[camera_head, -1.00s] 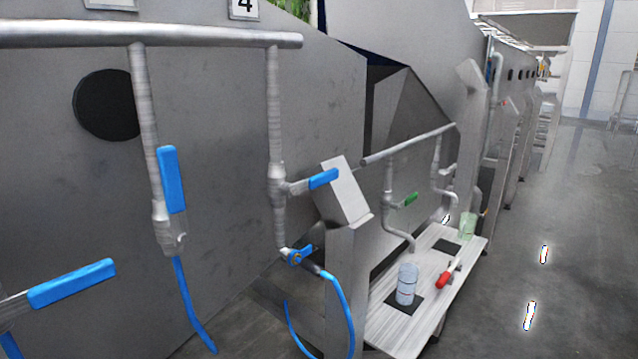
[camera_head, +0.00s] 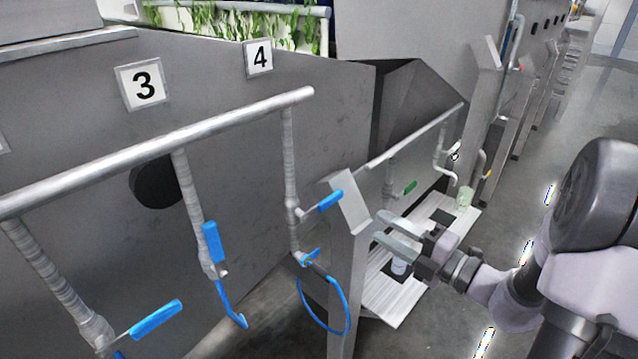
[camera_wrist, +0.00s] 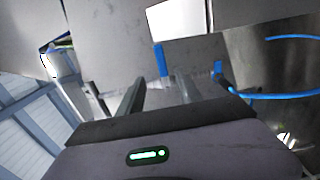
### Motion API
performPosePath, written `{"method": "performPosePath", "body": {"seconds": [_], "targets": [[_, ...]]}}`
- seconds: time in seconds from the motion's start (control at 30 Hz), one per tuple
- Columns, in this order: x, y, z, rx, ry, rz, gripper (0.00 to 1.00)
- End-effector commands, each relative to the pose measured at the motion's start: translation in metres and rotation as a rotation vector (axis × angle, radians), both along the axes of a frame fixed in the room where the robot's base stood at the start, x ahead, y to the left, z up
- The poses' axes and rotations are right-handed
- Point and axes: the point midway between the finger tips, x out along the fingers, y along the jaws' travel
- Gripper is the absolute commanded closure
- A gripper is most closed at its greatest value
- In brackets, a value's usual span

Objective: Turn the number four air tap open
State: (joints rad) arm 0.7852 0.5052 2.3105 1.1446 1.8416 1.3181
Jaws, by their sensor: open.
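The number four air tap is on the downpipe (camera_head: 290,165) below the sign marked 4 (camera_head: 258,58). Its blue lever (camera_head: 330,201) sticks out to the right, across the pipe. My gripper (camera_head: 383,227) is open and empty, to the right of the lever and beyond the slanted grey post, apart from the lever. In the wrist view, a blue strip (camera_wrist: 162,60) shows ahead between the fingers; I cannot tell for sure which handle it is. A smaller blue valve handle (camera_head: 310,257) sits lower, where the blue hose (camera_head: 347,300) joins.
The number three lever (camera_head: 212,243) hangs along its pipe. Another blue lever (camera_head: 155,319) lies crosswise at lower left. The grey post (camera_head: 350,204) stands between my gripper and tap four. A bench (camera_head: 395,308) with a jar and a green cup (camera_head: 464,195) is behind my gripper.

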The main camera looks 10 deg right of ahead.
Motion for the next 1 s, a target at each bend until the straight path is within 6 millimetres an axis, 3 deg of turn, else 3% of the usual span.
{"method": "performPosePath", "body": {"seconds": [0.3, 0.5, 0.9, 0.93, 1.0], "targets": [[0.076, 0.059, 0.0, -0.004, -0.002, 0.01, 0.58], [0.109, 0.082, 0.0, -0.006, -0.002, 0.008, 0.58], [0.12, 0.09, 0.0, -0.007, -0.001, 0.006, 0.58], [0.12, 0.09, -0.001, -0.007, -0.002, 0.006, 0.6], [0.12, 0.09, -0.001, -0.007, -0.002, 0.006, 0.74]]}}
